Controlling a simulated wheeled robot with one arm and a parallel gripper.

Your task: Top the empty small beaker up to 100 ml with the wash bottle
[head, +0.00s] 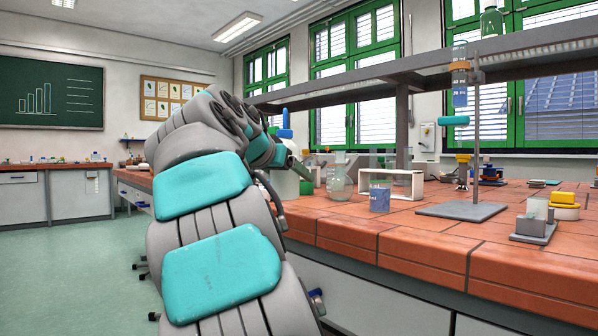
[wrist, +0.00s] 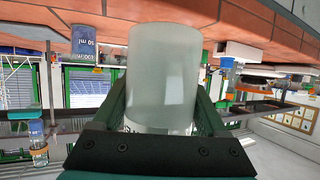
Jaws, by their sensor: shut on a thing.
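My gripper (wrist: 162,125) is shut on a whitish, translucent cylinder, which looks like the wash bottle (wrist: 163,70). Its white body (head: 284,187) is partly hidden behind my arm in the head view, and a blue part shows above it. A small blue-grey vessel (head: 380,199) with ml marks, apparently the small beaker, stands near the bench's front edge, to the right of my gripper. It also shows in the upturned wrist view (wrist: 93,45). I cannot tell its contents. The bottle and this vessel are apart.
A clear glass vessel (head: 340,184) stands between the bottle and the blue-grey vessel. A white open frame (head: 404,184) is behind. A stand (head: 475,150) holds a glass column to the right. A shelf (head: 440,65) crosses above.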

